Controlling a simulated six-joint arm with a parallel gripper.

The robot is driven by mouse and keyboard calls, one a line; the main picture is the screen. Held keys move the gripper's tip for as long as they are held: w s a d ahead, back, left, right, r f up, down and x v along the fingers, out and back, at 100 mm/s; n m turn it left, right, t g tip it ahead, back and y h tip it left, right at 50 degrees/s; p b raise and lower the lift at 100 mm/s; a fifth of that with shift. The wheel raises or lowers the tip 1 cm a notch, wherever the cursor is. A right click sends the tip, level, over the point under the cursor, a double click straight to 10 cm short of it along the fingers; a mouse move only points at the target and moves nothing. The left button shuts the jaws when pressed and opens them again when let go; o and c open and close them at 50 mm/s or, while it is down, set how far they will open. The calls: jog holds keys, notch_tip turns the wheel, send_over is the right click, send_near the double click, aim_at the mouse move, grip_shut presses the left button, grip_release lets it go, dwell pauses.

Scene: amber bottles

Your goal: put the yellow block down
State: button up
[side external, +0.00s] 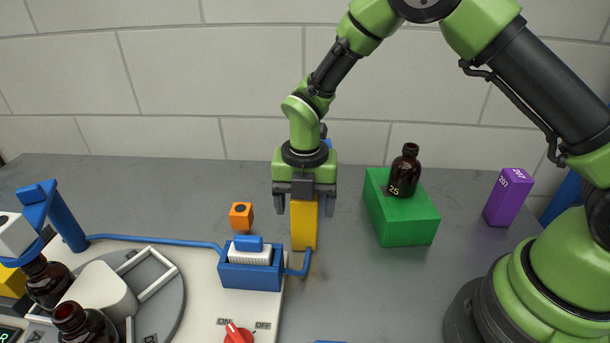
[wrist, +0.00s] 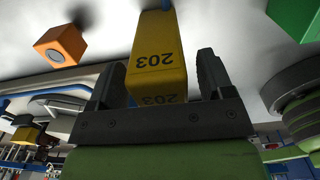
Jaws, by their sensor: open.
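The yellow block (side external: 304,228) is upright on the grey table, just right of the blue box on the white panel. In the wrist view the yellow block (wrist: 158,60) shows the number 203. My gripper (side external: 304,210) is above the block and pointing down, with its fingers apart on either side of the block's upper part. The wrist view shows my gripper (wrist: 160,82) open, with gaps between the fingers and the block. The block's top is hidden by my gripper in the side view.
A green block (side external: 408,226) with a brown bottle (side external: 404,172) on it stands to the right, and a purple block (side external: 508,198) farther right. An orange cube (side external: 241,216) and the blue box (side external: 250,275) are close on the left. Bare table lies between the yellow and green blocks.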

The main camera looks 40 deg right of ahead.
notch_tip(320, 180, up, 10)
jog(key=shift+r, duration=0.55)
jog(key=shift+s+d+r, duration=0.1)
jog(key=shift+r, duration=0.15)
jog(key=s+d+r+m+t+y, duration=0.1)
jog(key=s+d+r+m+t, duration=0.3)
jog(key=s+r+m, duration=0.9)
jog(key=s+d+m+t+y, duration=0.1)
jog(key=s+m+t, duration=0.2)
jog(key=m, duration=1.5)
jog(key=s+f, duration=0.1)
jog(key=s, duration=0.2)
jog(key=shift+s+d, duration=0.25)
jog(key=shift+d, duration=0.05)
